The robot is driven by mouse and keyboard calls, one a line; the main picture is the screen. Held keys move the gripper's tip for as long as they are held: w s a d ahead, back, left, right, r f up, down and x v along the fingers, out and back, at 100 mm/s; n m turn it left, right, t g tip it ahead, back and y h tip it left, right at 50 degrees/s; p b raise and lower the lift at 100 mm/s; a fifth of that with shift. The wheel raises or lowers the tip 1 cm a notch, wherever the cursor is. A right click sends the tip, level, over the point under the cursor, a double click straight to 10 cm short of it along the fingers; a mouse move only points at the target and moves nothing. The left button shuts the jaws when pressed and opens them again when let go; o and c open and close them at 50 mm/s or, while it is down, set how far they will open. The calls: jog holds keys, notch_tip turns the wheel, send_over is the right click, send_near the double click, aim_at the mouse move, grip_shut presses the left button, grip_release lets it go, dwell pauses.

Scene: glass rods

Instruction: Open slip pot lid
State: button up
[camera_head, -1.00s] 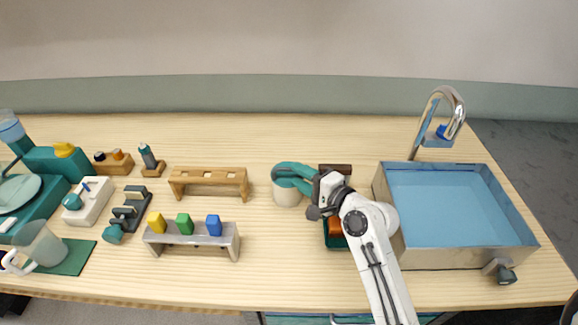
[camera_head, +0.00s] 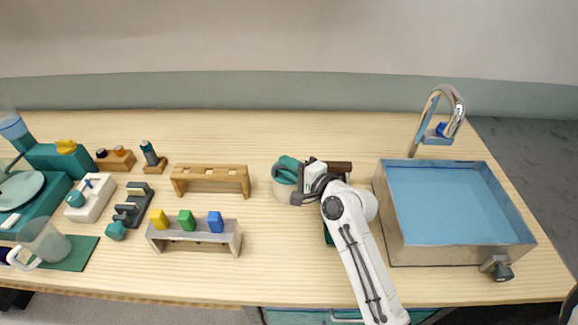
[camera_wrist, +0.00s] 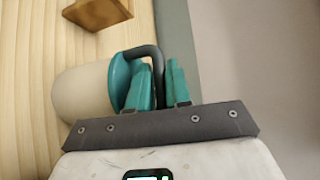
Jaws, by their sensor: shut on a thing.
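The slip pot (camera_head: 284,193) is a pale, round pot standing on the table left of my gripper. It also shows on its side at the left of the wrist view (camera_wrist: 80,92). Its teal lid (camera_wrist: 122,77) has a dark curved handle (camera_wrist: 152,51). The lid (camera_head: 287,163) is at the pot's top in the head view; I cannot tell whether it is lifted clear of the rim. My gripper (camera_wrist: 159,72) has teal fingers, shut on the lid handle, one on either side of it. In the head view the gripper (camera_head: 301,176) is beside the pot's upper right, partly hidden by my wrist.
A blue-lined sink (camera_head: 455,205) stands to the right of my arm. A wooden rack (camera_head: 210,174) is to the left, with a grey rack of coloured blocks (camera_head: 193,239) in front. A dark brown block (camera_head: 341,167) lies just behind my gripper.

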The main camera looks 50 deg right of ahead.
grip_shut()
jog(key=shift+r, duration=0.15)
